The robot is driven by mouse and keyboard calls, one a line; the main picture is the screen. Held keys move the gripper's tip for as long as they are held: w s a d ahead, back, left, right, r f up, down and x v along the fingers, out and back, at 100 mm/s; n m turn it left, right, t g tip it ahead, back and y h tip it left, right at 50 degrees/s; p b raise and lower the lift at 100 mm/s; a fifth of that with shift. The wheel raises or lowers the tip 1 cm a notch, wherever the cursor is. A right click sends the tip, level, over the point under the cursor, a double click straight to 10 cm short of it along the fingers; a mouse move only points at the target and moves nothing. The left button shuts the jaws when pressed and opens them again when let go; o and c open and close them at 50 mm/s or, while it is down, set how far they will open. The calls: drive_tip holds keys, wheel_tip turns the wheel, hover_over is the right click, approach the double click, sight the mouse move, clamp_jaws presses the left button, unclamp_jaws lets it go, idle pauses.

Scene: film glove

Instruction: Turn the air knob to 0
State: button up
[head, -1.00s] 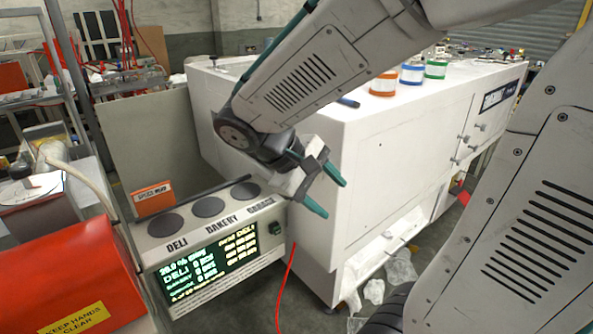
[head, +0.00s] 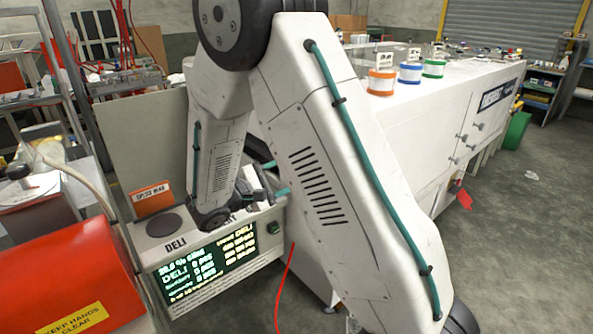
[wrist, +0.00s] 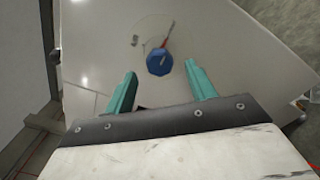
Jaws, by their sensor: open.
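A blue faceted knob (wrist: 159,65) sits on a pale panel (wrist: 215,50) in the wrist view. A thin red pointer (wrist: 168,40) stands out above it, along a faint curved line. Any numbers there are too small to read. My gripper (wrist: 160,69) is open, with one teal finger on each side of the knob in the picture. I cannot tell how far the fingertips are above it; nothing is held. In the head view my gripper (head: 277,178) shows beside the white machine (head: 420,110), and my arm hides the knob.
A display box (head: 272,258) labelled DELI stands below my gripper, with a red cable (head: 285,285) beside it. A red cover (head: 65,270) is at the left. Orange, blue and green rolls (head: 410,74) stand on the machine top.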

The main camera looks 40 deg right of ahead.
drive_tip(key=shift+w+d, duration=0.1)
drive_tip(key=shift+d, duration=2.3)
drive_tip(key=shift+c, duration=0.2)
drive_tip(key=c, duration=0.9)
